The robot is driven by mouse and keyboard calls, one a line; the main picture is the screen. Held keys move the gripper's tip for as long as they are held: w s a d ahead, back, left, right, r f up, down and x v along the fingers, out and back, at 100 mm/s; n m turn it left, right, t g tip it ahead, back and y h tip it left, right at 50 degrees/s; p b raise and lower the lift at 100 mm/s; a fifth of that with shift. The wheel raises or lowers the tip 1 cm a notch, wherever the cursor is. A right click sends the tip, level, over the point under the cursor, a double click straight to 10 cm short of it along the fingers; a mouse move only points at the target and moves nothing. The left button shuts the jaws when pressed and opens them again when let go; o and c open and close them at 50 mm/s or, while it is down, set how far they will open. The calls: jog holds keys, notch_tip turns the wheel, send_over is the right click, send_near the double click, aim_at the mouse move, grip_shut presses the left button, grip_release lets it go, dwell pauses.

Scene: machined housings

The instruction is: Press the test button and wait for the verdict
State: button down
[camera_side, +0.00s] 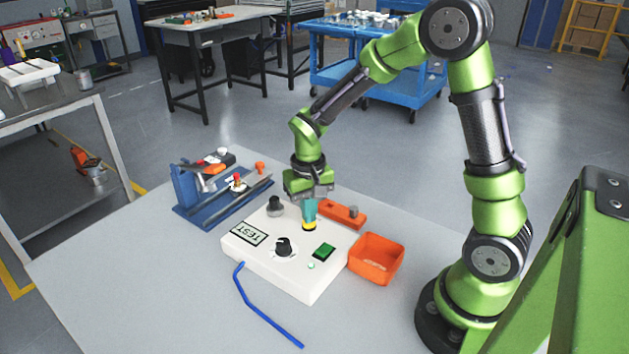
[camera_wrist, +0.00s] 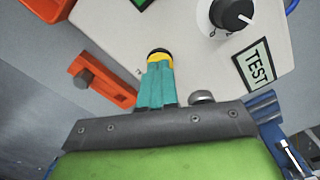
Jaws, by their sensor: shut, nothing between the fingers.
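The white test box (camera_side: 279,262) sits on the grey table with a "TEST" label (camera_side: 250,233), a black pointer knob (camera_side: 284,247) and a green square (camera_side: 324,250) on top. In the wrist view the label (camera_wrist: 257,66) and knob (camera_wrist: 232,14) are at the upper right. My gripper (camera_side: 309,220) points down over the box's back right part, its teal fingers together and empty. At their tips is a round yellow-and-black part (camera_side: 309,227), also in the wrist view (camera_wrist: 158,56). The fingertips look to be at it; I cannot tell whether it is pressed down.
A small pale green dot (camera_side: 311,266) is near the box's front edge. An orange bin (camera_side: 376,259) stands right of the box, an orange block (camera_side: 342,212) behind it. A blue fixture (camera_side: 222,190) is at back left. A blue bent rod (camera_side: 262,312) lies in front.

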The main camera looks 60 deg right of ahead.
jog(key=shift+r, duration=2.6)
jog(key=s+a+r+n+t+y, duration=0.1)
jog(key=s+a+r+t, duration=0.1)
jog(key=s+r, duration=0.4)
jog(key=s+a+r+n+t+y, duration=0.1)
jog(key=s+a+r+t, duration=0.2)
jog(key=s+r+t, duration=0.2)
notch_tip(320, 180, up, 2)
jog(key=shift+s+a, duration=0.15)
jog(key=shift+s, duration=0.6)
jog(key=c, duration=1.8)
grip_release()
